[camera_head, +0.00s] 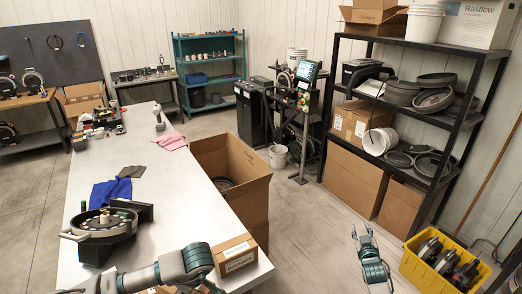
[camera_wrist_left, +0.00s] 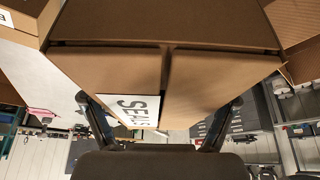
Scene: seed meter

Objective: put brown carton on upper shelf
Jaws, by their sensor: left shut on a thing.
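A brown carton (camera_wrist_left: 215,80) with a white label fills the upper middle of the left wrist view. My left gripper (camera_wrist_left: 158,115) is shut on it, with a dark finger showing at each side. In the head view a small labelled brown carton (camera_head: 236,255) shows at the table's front right corner, beside my left arm; I cannot tell if it is the held one. The left fingers are hidden there. My right gripper (camera_head: 362,234) is over the floor, and its finger gap is too small to judge. The upper shelf (camera_head: 425,46) is the rack's top board, at the right.
The rack's top bears an open carton (camera_head: 374,16), a white bucket (camera_head: 424,24) and a Rastlow box (camera_head: 478,22); little bare room shows between them. A large open box (camera_head: 246,196) stands beside the table (camera_head: 150,190). A yellow crate (camera_head: 420,275) stands right of my right gripper.

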